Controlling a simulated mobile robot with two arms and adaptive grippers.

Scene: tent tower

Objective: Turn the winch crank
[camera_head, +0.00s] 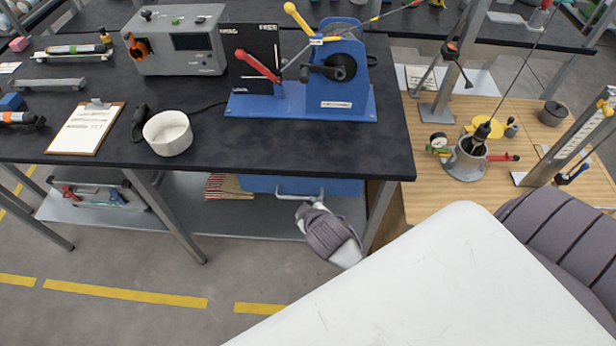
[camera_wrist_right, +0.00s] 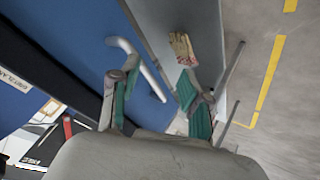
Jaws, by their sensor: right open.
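The winch (camera_head: 340,90) stands on a blue base on the dark bench in the head view. Its black crank (camera_head: 320,71) reaches left from the round hub on the front face. A red lever (camera_head: 258,66) and a yellow lever (camera_head: 298,18) stand near it. My right gripper (camera_head: 312,208) is below the bench edge, by the silver handle (camera_head: 300,194) of a blue front. In the right wrist view, my right gripper (camera_wrist_right: 160,88) has its green-padded fingers apart, with the handle (camera_wrist_right: 142,68) showing between them; contact cannot be told. My left gripper is not in view.
The bench edge (camera_head: 300,168) lies between my right gripper and the winch. A white bowl (camera_head: 167,132), clipboard (camera_head: 86,129) and grey instrument box (camera_head: 177,40) stand left of the winch. A glove (camera_wrist_right: 183,48) lies on the lower shelf. A wooden bench (camera_head: 440,205) stands right.

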